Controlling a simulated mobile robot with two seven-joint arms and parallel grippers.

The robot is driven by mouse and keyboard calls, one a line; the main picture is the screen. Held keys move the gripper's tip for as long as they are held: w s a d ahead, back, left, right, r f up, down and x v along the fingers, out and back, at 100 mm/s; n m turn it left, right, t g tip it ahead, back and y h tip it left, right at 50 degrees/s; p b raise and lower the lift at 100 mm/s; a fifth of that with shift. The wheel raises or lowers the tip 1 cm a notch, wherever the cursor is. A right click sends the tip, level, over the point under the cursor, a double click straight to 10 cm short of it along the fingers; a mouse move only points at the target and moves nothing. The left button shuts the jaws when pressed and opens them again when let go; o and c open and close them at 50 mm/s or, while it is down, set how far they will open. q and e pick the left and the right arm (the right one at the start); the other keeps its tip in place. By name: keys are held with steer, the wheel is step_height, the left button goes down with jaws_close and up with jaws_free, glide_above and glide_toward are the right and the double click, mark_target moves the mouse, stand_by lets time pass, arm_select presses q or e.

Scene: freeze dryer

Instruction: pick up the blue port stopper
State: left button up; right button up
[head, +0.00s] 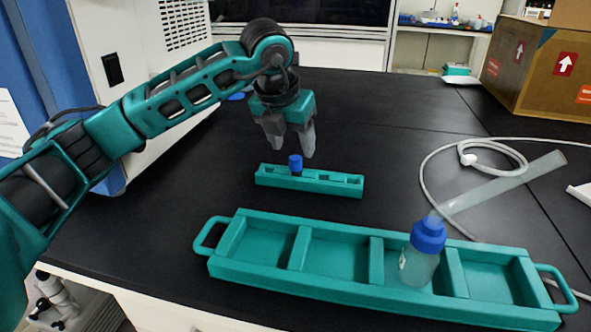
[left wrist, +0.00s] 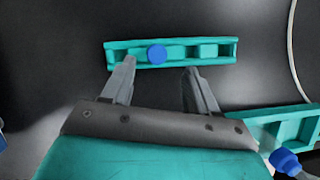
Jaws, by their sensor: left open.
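The blue port stopper (head: 295,163) stands upright in a slot of the small teal rack (head: 335,185), left of the rack's middle. In the left wrist view the stopper (left wrist: 157,54) shows from above as a round blue top in the rack (left wrist: 123,56). My left gripper (head: 291,149) points down just above and behind the stopper and holds nothing. In the left wrist view its two fingers (left wrist: 160,69) are spread apart, with the stopper just beyond the gap between their tips. The stopper's lower part is hidden in the rack. My right gripper does not show.
A long teal tray (head: 290,281) with handles lies in front of the rack. A clear bottle (head: 419,266) with a blue cap stands in it, with a clear tube (head: 505,185) rising right. A white hose (head: 428,190) curls at right. A cardboard box (head: 540,70) stands behind.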

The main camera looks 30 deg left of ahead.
mark_target(294, 159)
arm_select(q)
steer(key=b+x, duration=0.1)
steer(key=x, duration=0.4)
steer(key=shift+a+f, duration=0.15)
steer(key=shift+f, duration=0.1)
steer(key=shift+r, duration=0.1)
jaws_close()
